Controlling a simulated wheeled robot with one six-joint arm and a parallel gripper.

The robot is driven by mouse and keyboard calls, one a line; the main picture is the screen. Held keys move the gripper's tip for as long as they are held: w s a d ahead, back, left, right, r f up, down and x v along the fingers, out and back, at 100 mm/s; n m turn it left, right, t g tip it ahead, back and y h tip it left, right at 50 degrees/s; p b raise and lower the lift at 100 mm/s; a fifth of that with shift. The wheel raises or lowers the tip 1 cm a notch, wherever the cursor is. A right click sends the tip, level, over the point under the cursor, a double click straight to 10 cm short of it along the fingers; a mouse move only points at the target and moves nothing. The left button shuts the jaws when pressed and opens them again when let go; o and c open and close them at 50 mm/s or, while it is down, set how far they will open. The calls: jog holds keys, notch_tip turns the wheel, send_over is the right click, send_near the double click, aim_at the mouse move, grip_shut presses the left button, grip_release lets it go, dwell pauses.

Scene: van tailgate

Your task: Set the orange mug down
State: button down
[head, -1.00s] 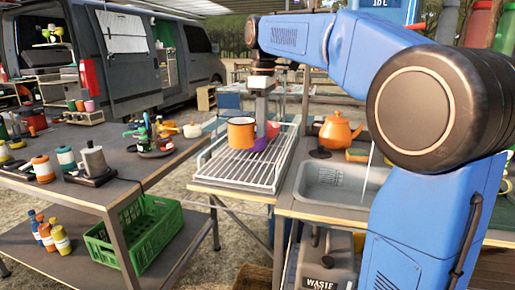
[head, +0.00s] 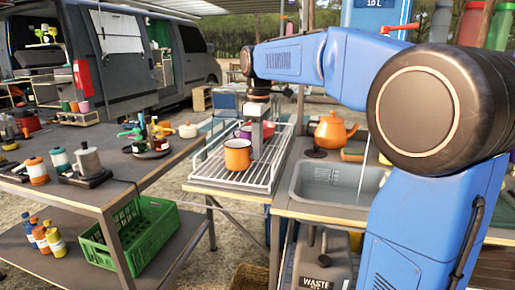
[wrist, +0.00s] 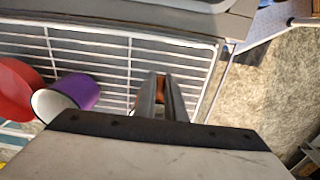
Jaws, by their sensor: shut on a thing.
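The orange mug (head: 238,158) is upright over the front part of the white wire dish rack (head: 222,180). I cannot tell whether its base touches the wires. My gripper (head: 255,152) points down at the mug's right side and is shut on it. In the wrist view the two fingers (wrist: 161,100) are close together, with a sliver of the orange mug (wrist: 160,83) between them; the rest of it is hidden.
An orange kettle (head: 332,130) and a sink (head: 325,185) are to the right. Bare wires surround the fingers.

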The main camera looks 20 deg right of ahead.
jog(key=c, duration=1.8)
grip_release()
notch_tip(320, 180, up, 12)
jog(key=shift+s+r, duration=0.1)
